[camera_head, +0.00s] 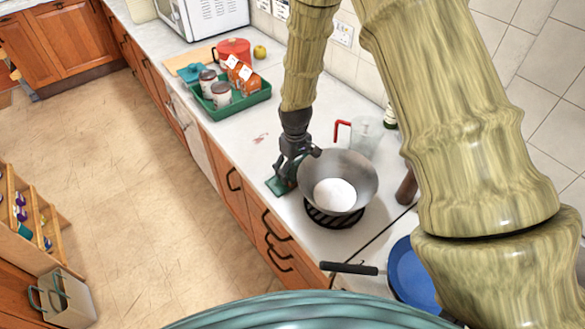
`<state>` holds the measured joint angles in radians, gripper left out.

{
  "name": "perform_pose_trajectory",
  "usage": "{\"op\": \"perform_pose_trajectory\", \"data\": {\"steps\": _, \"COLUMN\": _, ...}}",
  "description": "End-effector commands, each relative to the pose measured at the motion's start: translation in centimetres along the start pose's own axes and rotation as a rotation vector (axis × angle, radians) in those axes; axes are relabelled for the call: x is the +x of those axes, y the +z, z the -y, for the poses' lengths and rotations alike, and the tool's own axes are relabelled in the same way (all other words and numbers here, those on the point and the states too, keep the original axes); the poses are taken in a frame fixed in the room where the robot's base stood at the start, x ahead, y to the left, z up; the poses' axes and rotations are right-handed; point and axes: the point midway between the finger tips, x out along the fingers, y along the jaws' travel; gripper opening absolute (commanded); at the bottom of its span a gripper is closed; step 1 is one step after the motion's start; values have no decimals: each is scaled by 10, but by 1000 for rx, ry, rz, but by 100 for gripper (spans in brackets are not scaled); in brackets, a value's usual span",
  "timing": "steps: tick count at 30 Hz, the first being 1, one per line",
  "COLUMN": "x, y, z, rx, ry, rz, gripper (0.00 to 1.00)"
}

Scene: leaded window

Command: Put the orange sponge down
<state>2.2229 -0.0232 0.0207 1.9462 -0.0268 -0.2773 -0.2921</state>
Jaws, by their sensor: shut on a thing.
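My gripper (284,176) points down over the counter, just left of a grey metal pan. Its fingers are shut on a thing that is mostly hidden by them. A small flat dark green piece (278,187) shows right at the fingertips, low over or on the counter near its front edge. No orange shows on it, so I cannot tell whether it is a face of the sponge or something under it. I cannot tell whether it touches the counter.
The deep pan (358,170) with a white inside patch stands on a dark burner, close beside my gripper. A clear jug (367,137) with a red handle is behind it. A green tray (262,96) holds jars and orange cartons. Counter (248,140) between tray and gripper is mostly clear.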

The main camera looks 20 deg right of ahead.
Motion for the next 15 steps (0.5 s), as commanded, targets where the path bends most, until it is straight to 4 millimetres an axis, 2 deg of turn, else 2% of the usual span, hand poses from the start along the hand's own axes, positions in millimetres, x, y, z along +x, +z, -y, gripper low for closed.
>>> {"op": "perform_pose_trajectory", "data": {"steps": 1, "x": 1, "y": 0, "z": 0, "rx": 0, "ry": 0, "rz": 0, "gripper": 85}}
{"op": "perform_pose_trajectory", "data": {"steps": 3, "x": 1, "y": 0, "z": 0, "rx": 0, "ry": 0, "rz": 0, "gripper": 98}}
{"op": "perform_pose_trajectory", "data": {"steps": 4, "x": 1, "y": 0, "z": 0, "rx": 0, "ry": 0, "rz": 0, "gripper": 100}}
{"op": "perform_pose_trajectory", "data": {"steps": 15, "x": 0, "y": 0, "z": 0, "rx": 0, "ry": 0, "rz": 0, "gripper": 100}}
